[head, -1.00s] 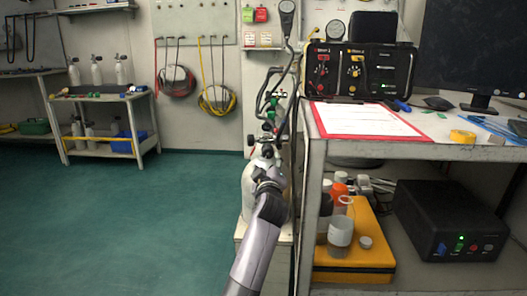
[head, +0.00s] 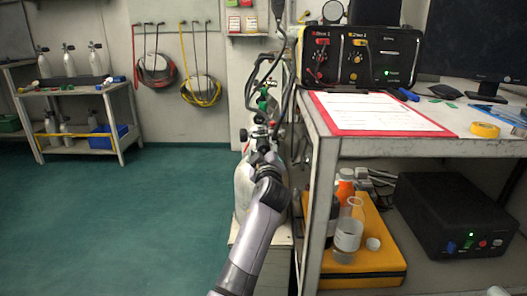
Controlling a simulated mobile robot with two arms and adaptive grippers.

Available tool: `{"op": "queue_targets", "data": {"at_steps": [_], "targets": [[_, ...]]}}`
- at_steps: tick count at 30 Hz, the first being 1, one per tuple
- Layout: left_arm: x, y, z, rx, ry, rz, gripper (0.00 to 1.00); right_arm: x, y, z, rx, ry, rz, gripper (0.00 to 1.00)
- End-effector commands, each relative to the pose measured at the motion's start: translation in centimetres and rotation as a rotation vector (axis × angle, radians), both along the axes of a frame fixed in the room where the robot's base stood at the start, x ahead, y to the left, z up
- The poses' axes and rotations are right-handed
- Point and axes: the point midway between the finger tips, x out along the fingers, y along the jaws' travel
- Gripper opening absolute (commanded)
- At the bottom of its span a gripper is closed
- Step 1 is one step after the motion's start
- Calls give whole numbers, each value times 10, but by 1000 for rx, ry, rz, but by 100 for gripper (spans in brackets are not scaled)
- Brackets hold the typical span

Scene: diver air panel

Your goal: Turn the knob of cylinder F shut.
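A white gas cylinder (head: 243,190) stands on a low pale stand beside the workbench. Black knobs and valve fittings (head: 258,132) sit at its top, with a green part (head: 263,104) and hoses above. I cannot read a letter F on any cylinder. My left arm reaches up from the bottom, and my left gripper (head: 262,153) is at the valve area in front of the cylinder's upper part. The fingers are small and dark against the fittings, so I cannot tell whether they are open or touch a knob. My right gripper is not in view.
The workbench (head: 322,150) stands close on the right, with a red-edged sheet (head: 375,113) and a control panel (head: 360,57) on top. A yellow case (head: 375,262) and a black box (head: 455,215) are below. Green floor (head: 120,220) is clear at left.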

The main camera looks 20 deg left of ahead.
Motion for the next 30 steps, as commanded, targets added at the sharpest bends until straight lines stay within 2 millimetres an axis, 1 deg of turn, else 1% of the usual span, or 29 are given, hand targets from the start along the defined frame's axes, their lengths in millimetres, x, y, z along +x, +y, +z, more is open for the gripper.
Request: {"op": "queue_targets", "data": {"at_steps": [1,2,19,25,30], "targets": [[0,0,0,0,0,0,46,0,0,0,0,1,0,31],[0,0,0,0,0,0,44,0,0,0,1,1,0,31],[0,0,0,0,0,0,6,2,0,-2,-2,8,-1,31],[0,0,0,11,5,1,6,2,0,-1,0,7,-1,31],[0,1,1,57,26,0,6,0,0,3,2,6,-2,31]]}}
